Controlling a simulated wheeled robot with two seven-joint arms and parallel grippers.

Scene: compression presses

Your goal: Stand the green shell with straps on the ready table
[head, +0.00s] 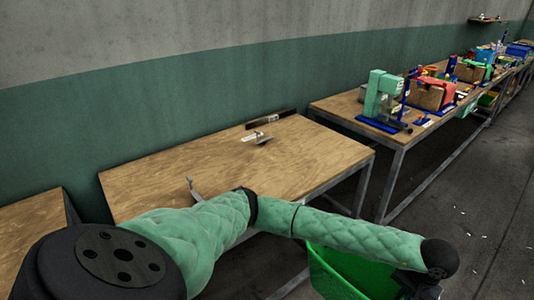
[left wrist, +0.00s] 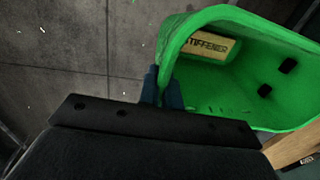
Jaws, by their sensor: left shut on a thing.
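The green shell (head: 340,272) hangs low at the bottom of the head view, partly behind my left arm. My left gripper (head: 418,284) is mostly hidden there. In the left wrist view, the blue fingertips (left wrist: 161,88) are shut on the rim of the green shell (left wrist: 225,95). Its open side faces the camera, and a tan piece lettered "STIFFENER" (left wrist: 210,46) and black pads show inside. I cannot make out straps. My right gripper is not in view.
Small metal parts (head: 262,138) and a dark strip (head: 270,119) lie at the table's back edge; a small upright piece (head: 193,190) is at its front. A farther table (head: 340,106) carries a green press (head: 384,95) and other fixtures. Most of the nearer table is clear.

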